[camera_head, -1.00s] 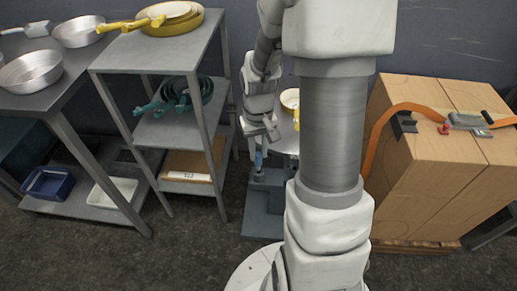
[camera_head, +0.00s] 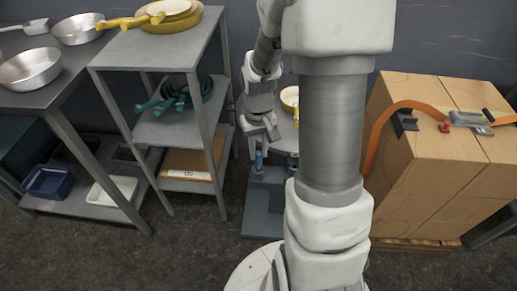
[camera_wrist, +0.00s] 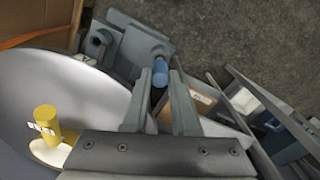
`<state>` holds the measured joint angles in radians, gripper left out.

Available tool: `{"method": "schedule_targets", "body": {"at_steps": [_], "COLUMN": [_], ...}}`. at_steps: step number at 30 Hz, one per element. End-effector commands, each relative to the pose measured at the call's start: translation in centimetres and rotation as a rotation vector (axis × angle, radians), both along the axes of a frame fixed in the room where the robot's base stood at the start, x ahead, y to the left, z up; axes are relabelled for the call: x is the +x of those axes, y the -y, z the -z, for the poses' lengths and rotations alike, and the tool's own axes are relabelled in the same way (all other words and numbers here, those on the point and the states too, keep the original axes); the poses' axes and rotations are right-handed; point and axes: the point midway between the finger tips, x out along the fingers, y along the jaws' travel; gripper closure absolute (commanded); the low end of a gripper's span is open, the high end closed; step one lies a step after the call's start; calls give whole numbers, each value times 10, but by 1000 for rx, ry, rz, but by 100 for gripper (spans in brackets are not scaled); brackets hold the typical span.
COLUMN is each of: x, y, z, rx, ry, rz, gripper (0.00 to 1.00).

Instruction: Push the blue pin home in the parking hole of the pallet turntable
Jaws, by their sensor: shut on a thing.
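The blue pin (camera_wrist: 160,73) shows between the fingertips of my gripper (camera_wrist: 161,80) in the wrist view. My gripper is shut on it. In the head view the pin (camera_head: 259,158) stands roughly upright below my gripper (camera_head: 261,141), above the grey-blue base (camera_head: 265,205). The pin's lower end is hidden in the wrist view, so I cannot tell how deep it sits in a hole. The grey bracket (camera_wrist: 135,40) with a round socket (camera_wrist: 100,40) lies beyond the fingertips. The grey turntable disc (camera_wrist: 60,90) fills the left of the wrist view.
A grey shelf rack (camera_head: 165,57) with pans is to the left in the head view. Strapped cardboard boxes (camera_head: 440,150) stand to the right. Dark floor is open in front.

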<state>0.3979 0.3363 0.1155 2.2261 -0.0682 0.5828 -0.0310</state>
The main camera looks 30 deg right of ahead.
Motion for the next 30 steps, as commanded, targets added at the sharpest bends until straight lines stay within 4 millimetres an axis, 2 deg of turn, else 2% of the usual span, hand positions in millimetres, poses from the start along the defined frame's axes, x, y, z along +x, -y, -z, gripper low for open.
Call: {"method": "schedule_targets", "body": {"at_steps": [30], "x": [0], "y": [0], "z": [15], "rx": [0], "ry": [0], "rz": [0], "gripper": [100]}}
